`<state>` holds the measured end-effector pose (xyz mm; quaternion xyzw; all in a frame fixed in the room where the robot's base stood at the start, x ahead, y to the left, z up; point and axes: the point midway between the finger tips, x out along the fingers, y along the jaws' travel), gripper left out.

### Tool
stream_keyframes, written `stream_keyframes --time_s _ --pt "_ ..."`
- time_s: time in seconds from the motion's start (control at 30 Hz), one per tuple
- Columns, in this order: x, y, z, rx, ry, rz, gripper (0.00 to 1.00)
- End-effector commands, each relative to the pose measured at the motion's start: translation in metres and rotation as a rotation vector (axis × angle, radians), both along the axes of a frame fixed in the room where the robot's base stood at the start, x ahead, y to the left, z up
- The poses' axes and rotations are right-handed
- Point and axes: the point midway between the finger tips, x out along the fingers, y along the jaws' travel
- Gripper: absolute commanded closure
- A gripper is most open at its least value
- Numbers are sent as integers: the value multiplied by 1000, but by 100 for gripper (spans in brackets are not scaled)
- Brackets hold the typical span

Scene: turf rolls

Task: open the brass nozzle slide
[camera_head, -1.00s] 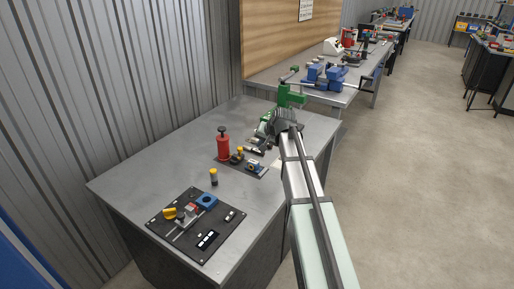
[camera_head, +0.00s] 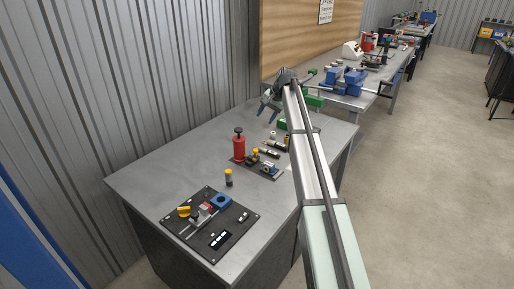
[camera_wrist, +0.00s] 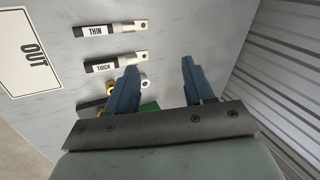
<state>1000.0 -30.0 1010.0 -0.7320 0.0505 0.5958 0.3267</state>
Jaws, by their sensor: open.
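My gripper (camera_head: 268,113) is raised above the far end of the grey bench, its blue fingers apart and empty. In the wrist view the open fingers (camera_wrist: 160,66) point over the bench top. Small brass-coloured round parts (camera_wrist: 111,88) show beside the left finger, partly hidden by it. I cannot tell which part is the brass nozzle slide. A dark panel (camera_head: 203,249) at the near end carries a yellow knob (camera_head: 184,211), a red and grey part on rails, and a blue ring (camera_head: 222,201).
A red cylinder (camera_head: 239,149) with a black top stands mid-bench by small parts. A yellow-topped post (camera_head: 229,177) stands nearer. Tools labelled THIN (camera_wrist: 110,28) and THICK (camera_wrist: 115,63), and an OUT plate (camera_wrist: 31,50), lie on the bench. A corrugated wall (camera_wrist: 285,75) is close right.

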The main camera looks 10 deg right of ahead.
Motion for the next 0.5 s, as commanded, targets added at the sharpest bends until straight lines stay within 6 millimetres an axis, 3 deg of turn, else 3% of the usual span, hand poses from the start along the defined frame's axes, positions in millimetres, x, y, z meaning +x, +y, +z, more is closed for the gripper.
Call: stream_keyframes --time_s 0.03,0.07,0.3,0.5 --pt "16 -1 4 25 84 -44 48" --pt "16 0 4 38 140 -76 48" --pt "-21 2 6 79 493 -323 48" --pt "-38 2 7 75 625 -473 48"
